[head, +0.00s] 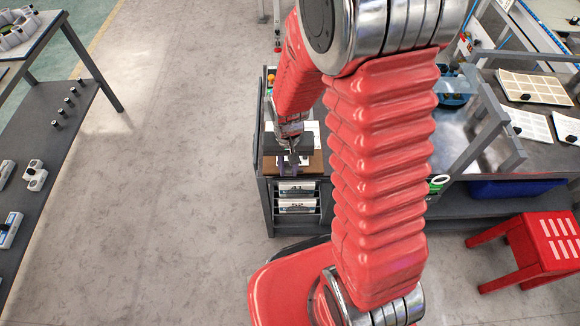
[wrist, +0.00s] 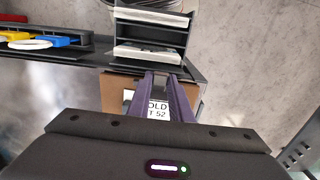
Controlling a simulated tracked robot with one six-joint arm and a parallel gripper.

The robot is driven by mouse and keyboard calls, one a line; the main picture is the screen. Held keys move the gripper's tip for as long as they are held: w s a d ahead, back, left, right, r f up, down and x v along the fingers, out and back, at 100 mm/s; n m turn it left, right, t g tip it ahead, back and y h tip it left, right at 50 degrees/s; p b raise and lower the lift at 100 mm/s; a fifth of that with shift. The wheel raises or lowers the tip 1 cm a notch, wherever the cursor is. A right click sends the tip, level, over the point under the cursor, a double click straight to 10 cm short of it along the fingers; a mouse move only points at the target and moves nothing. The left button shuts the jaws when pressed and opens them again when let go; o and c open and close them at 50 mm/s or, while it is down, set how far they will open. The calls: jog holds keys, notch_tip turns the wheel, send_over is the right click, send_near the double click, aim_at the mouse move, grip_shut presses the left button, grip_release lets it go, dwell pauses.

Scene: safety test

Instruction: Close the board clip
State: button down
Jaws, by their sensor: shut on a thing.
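A brown board (head: 318,163) with a white sheet (head: 312,133) lies on the left end of the grey bench. In the wrist view the brown board (wrist: 113,95) shows beside my fingers. My gripper (head: 290,165) is down at the board's near part, its purple fingers close together. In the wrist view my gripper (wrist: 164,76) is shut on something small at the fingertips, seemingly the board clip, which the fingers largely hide.
Below the board is a rack with trays marked 41 (head: 297,187) and 52 (head: 297,205). A red stool (head: 545,245) stands right, and a blue bin (head: 515,188) sits under the bench. Open floor (head: 170,190) lies to the left, before a dark shelf (head: 60,140).

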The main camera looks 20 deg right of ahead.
aim_at(288, 169)
jog(key=shift+w+d+g, duration=0.1)
jog(key=shift+w+g, duration=0.05)
jog(key=shift+g, duration=0.15)
jog(key=shift+w+d+r+g+y, duration=0.15)
jog(key=shift+w+g+y, duration=0.25)
jog(key=shift+g, duration=0.65)
jog(key=shift+w+d+g+y, duration=0.1)
jog(key=shift+w+g+y, duration=0.3)
jog(key=shift+g, duration=0.65)
jog(key=shift+w+d+g+y, duration=0.15)
jog(key=shift+w+g+y, duration=0.3)
jog(key=shift+g, duration=0.75)
jog(key=shift+w+d+f+g+y, duration=0.15)
jog(key=shift+w+g+y, duration=0.1)
jog(key=shift+g, duration=0.4)
jog(key=shift+w+f+g+y, duration=0.1)
jog(key=shift+w+f+g, duration=0.15)
jog(key=shift+g, duration=0.45)
jog(key=shift+w+d+f+g+y, duration=0.1)
jog(key=shift+w+g+y, duration=0.15)
jog(key=shift+g, duration=0.4)
jog(key=c, duration=1.6)
grip_release()
jog(key=shift+r, duration=0.1)
jog(key=shift+w, duration=0.15)
